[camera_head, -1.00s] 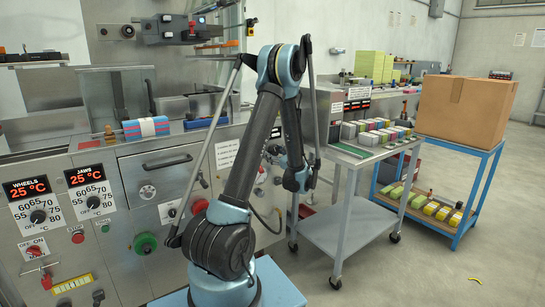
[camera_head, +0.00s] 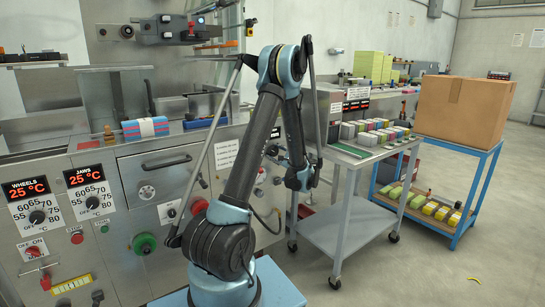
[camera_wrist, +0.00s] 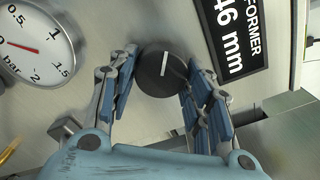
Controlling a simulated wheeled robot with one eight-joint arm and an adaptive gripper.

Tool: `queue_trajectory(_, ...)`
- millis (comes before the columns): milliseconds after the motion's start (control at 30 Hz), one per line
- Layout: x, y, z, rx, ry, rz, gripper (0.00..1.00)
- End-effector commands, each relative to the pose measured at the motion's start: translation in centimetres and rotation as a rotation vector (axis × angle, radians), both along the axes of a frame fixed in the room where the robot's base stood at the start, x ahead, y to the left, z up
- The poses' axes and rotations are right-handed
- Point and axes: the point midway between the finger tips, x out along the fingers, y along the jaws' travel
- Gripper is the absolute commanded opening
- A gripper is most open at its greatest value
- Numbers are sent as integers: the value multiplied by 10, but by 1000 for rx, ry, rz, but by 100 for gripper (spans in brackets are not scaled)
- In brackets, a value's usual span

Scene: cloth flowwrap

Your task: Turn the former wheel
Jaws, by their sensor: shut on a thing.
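The former wheel is a round dark knob (camera_wrist: 158,62) with a white pointer line, seen in the wrist view on a metal panel. It is just left of a black display (camera_wrist: 232,32) reading "FORMER 46 mm". My gripper (camera_wrist: 162,84) has its blue-padded fingers on either side of the knob and is shut on it. The pointer line is nearly upright in this view. In the head view the knob and my fingers are hidden behind my arm.
A pressure gauge (camera_wrist: 35,45) is left of the knob. A metal block (camera_wrist: 285,125) juts out at lower right. In the head view, a grey trolley (camera_head: 345,212) and a blue cart (camera_head: 466,221) with a cardboard box (camera_head: 462,108) stand to the right.

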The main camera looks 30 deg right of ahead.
Motion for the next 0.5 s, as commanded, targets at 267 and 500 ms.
queue_trajectory(267,-1,3,0,-252,-15,6,22)
queue_trajectory(500,0,2,0,-426,-30,7,22)
